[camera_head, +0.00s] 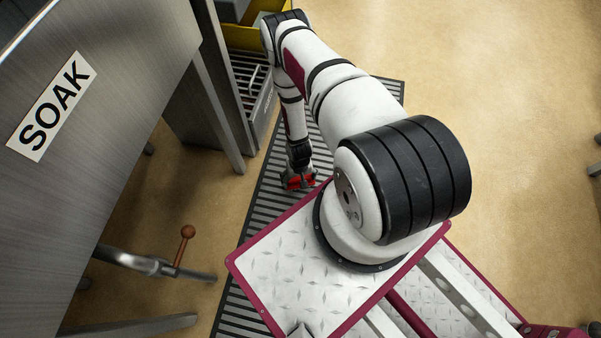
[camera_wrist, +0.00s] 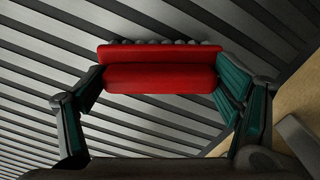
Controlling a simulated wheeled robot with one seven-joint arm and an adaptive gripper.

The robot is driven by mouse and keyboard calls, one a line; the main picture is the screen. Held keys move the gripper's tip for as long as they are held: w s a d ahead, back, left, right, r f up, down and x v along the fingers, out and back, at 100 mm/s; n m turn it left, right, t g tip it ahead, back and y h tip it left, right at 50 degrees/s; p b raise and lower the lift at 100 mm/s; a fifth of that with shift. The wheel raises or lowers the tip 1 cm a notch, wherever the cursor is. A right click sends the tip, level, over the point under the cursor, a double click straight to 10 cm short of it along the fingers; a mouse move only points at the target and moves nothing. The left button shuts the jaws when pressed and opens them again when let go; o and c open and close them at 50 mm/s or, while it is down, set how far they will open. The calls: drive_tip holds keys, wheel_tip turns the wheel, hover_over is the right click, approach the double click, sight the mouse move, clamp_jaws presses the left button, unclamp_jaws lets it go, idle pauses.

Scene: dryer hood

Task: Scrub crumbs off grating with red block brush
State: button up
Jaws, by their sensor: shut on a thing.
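The red block brush (camera_wrist: 160,75) is held between the two fingers of my gripper (camera_wrist: 158,95) in the wrist view. Its grey bristles show in a row along its far edge. The striped grating (camera_wrist: 140,20) fills most of the wrist view behind the brush. In the head view my gripper (camera_head: 299,181) points down over the grating (camera_head: 262,205), with red of the brush (camera_head: 296,182) showing at its tip. I cannot tell whether the bristles touch the grating. No crumbs can be made out in either view.
A steel unit with a SOAK label (camera_head: 52,106) stands at the left. Below it a pipe with a brown-knobbed lever (camera_head: 183,250) juts out towards the grating. A grey crate (camera_head: 258,95) and a yellow bin (camera_head: 245,37) stand at the back. Tan floor (camera_head: 500,80) is open at the right.

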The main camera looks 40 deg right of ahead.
drive_tip(key=shift+w+d+r+b, duration=0.1)
drive_tip(key=shift+w+d+b, duration=0.4)
drive_tip(key=shift+d, duration=0.25)
drive_tip(key=shift+w+d+r+b, duration=0.1)
drive_tip(key=shift+w+d+b, duration=0.3)
drive_tip(key=shift+w+d, duration=0.3)
drive_tip(key=shift+c, duration=0.2)
drive_tip(key=shift+o, duration=0.2)
drive_tip(key=shift+w+d+f+b, duration=0.1)
drive_tip(key=shift+w+d+b, duration=0.5)
drive_tip(key=shift+d, duration=0.15)
drive_tip(key=shift+w+d+f+b, duration=0.1)
drive_tip(key=shift+w+d+b, duration=0.45)
drive_tip(key=shift+d, duration=0.2)
drive_tip(key=shift+w+d+r, duration=0.1)
drive_tip(key=shift+w+d, duration=0.45)
drive_tip(key=shift+d, duration=0.25)
drive_tip(key=shift+w+d, duration=0.55)
drive_tip(key=shift+d, duration=0.2)
drive_tip(key=shift+c, duration=0.2)
drive_tip(key=shift+o, duration=0.2)
drive_tip(key=shift+w+d, duration=1.2)
drive_tip(key=shift+d, duration=0.3)
drive_tip(key=shift+r+p, duration=2)
drive_tip(key=shift+r, duration=0.9)
drive_tip(key=shift+c, duration=0.2)
